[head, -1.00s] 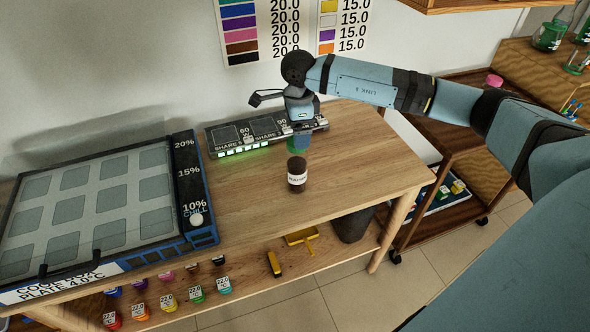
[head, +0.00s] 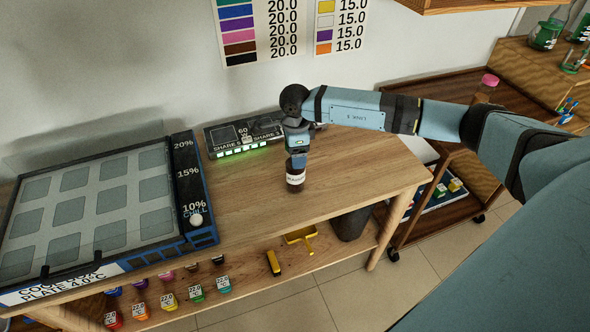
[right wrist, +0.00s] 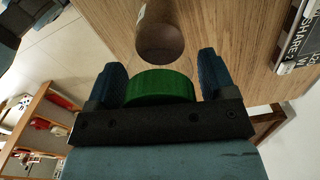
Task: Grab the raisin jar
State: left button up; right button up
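The raisin jar (head: 296,180) stands upright on the wooden table, its dark contents and white label showing. In the right wrist view its green lid (right wrist: 160,86) lies between my fingers, with the brown contents (right wrist: 160,40) beyond it. My right gripper (head: 297,161) points down over the jar's top and hides the lid in the head view. In the right wrist view the right gripper (right wrist: 164,76) is open, its blue fingers on either side of the lid. Contact is hard to tell. My left gripper is not in view.
A dark scale-like device (head: 240,134) with green lights lies behind the jar. A large cooling plate (head: 205,238) takes up the left. A pink-lidded jar (head: 488,84) stands on the shelf at right. The table right of the raisin jar is clear.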

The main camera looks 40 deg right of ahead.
jog(key=c, duration=1.1)
jog(key=shift+r, duration=0.1)
